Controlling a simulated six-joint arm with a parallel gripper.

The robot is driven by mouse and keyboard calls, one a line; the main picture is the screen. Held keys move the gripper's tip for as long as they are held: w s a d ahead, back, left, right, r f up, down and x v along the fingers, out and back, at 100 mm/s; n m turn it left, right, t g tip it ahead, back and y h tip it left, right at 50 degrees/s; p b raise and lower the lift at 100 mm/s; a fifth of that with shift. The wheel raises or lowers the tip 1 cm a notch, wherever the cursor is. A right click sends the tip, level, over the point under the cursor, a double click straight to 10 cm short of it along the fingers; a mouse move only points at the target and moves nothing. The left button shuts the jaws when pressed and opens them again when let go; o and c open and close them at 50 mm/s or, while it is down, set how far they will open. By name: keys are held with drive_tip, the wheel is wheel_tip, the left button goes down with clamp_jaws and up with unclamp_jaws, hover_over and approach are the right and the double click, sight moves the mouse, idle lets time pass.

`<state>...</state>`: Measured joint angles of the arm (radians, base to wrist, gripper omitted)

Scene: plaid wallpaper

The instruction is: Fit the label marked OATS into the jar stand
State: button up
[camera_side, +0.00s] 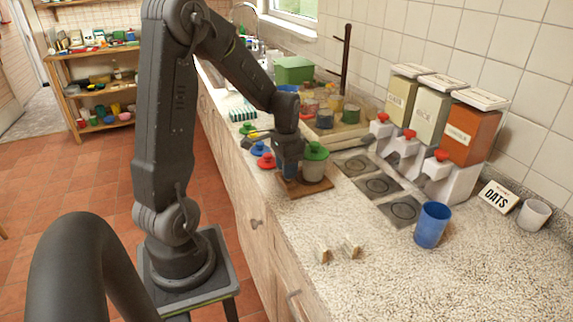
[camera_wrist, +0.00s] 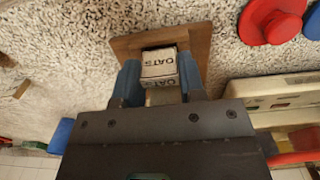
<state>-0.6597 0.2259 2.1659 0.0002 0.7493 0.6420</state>
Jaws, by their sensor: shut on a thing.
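A white label block marked OATS (camera_wrist: 160,64) is between the two blue fingers of my gripper (camera_wrist: 160,78) in the wrist view, and the fingers are shut on it. The brown wooden jar stand (camera_wrist: 202,40) shows around and beyond the label, with a dark opening behind it. I cannot tell whether the label is inside that opening or just above it. In the side view my gripper (camera_side: 289,178) points down at the wooden stand (camera_side: 318,190), close beside a jar with a green lid (camera_side: 315,166). The fingers hide the label there.
Red (camera_side: 266,160) and blue (camera_side: 258,148) lids lie left of the stand. Dark square plates (camera_side: 377,186) and a blue cup (camera_side: 432,225) are to the right. Dispensers (camera_side: 470,135) and an OATS card (camera_side: 498,197) stand near the wall. The front counter is mostly clear.

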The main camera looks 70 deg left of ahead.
drive_tip(key=shift+f, duration=0.85)
drive_tip(key=o, duration=1)
drive_tip(key=shift+o, duration=0.2)
wheel_tip(320, 180, up, 14)
